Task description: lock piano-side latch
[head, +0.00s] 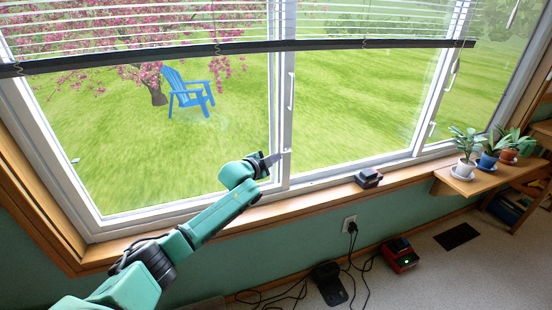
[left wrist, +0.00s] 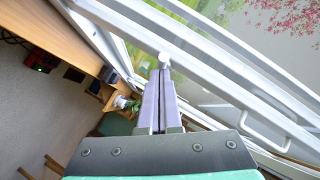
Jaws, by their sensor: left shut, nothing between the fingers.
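A wide white-framed window fills the head view. A small white latch (head: 286,151) sits low on its middle upright, and it appears as a white knob in the left wrist view (left wrist: 165,59). A second small white latch (head: 432,128) is on the right upright. No piano shows, so I cannot tell which latch is on its side. My left gripper (head: 275,158) is shut and empty, its tips close beside the middle latch. In the left wrist view the fingertips (left wrist: 160,72) lie just below the knob; contact is unclear. My right gripper is out of view.
White pull handles, one on the middle upright (head: 291,90), stand above the latches. A raised blind (head: 240,48) hangs across the top. The wooden sill (head: 320,190) carries a dark box (head: 368,178). Potted plants (head: 465,150) stand on a shelf at right.

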